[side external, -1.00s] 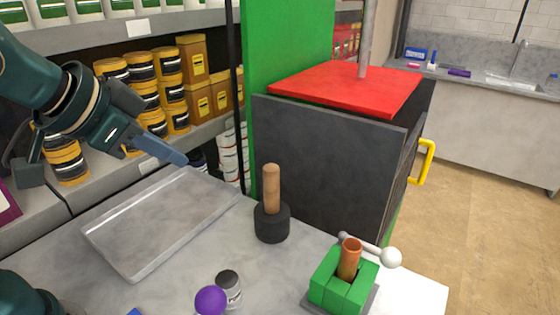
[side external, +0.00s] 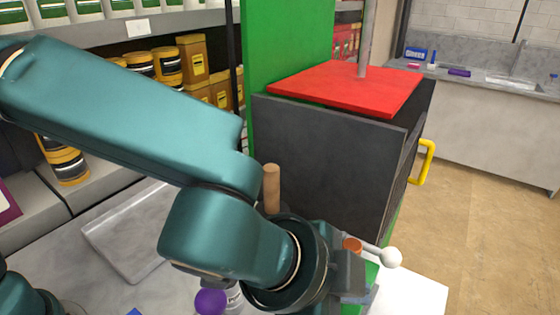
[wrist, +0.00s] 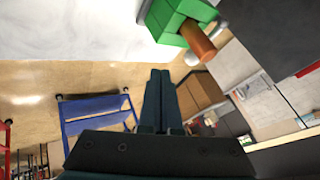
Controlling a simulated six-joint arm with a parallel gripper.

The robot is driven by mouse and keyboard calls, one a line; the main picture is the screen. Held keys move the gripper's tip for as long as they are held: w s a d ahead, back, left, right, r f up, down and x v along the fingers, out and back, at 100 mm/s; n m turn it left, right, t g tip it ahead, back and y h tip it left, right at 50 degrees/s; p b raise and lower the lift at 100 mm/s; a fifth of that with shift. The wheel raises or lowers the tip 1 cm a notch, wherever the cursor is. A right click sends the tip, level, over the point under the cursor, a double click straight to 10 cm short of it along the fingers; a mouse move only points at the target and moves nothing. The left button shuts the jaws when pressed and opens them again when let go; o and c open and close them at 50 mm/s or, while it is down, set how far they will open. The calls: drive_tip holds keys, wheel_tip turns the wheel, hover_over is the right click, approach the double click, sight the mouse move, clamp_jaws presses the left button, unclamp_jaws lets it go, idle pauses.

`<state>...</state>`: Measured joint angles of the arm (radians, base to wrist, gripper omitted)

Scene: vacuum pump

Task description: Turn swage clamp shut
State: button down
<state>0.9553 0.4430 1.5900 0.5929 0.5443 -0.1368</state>
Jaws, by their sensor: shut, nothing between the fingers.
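The swage clamp is a green block (side external: 371,272) with an upright copper-coloured tube (side external: 352,244) in it. Its lever handle ends in a white ball (side external: 391,257) to the right of the tube. My arm hides most of the block in the side view. The wrist view shows the green block (wrist: 168,17) at the top, with the tube (wrist: 198,41) sticking out of it. My gripper (wrist: 158,76) is shut and empty, its two fingers together. In the wrist view the fingertips lie below the block and appear apart from it.
A mallet's wooden handle (side external: 271,185) stands behind my arm. A purple ball (side external: 210,302) is beside a small container under my arm. A metal tray (side external: 115,225) lies at left. A dark cabinet (side external: 325,155) with a red top (side external: 345,88) stands behind the clamp.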

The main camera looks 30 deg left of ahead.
sight(372, 249)
drive_tip(key=x, duration=0.8)
drive_tip(key=shift+w+f, duration=0.1)
drive_tip(key=shift+f, duration=0.1)
drive_tip(key=w, duration=0.3)
drive_tip(key=shift+a+r, duration=0.3)
drive_tip(key=shift+r, duration=0.05)
drive_tip(key=shift+w+a+r, duration=0.1)
drive_tip(key=shift+w+r, duration=0.05)
drive_tip(key=shift+w, duration=0.25)
drive_tip(key=shift+w+d, duration=0.25)
drive_tip(key=shift+w, duration=0.2)
drive_tip(key=shift+w+d, duration=0.2)
drive_tip(key=shift+w, duration=0.4)
drive_tip(key=shift+w+d, duration=0.15)
drive_tip(key=shift+w, duration=1.25)
drive_tip(key=shift+w+a, duration=0.15)
drive_tip(key=shift+w, duration=0.5)
drive_tip(key=shift+w+a, duration=0.15)
drive_tip(key=shift+w, duration=0.5)
drive_tip(key=shift+w+a, duration=0.4)
drive_tip(key=shift+w, duration=0.45)
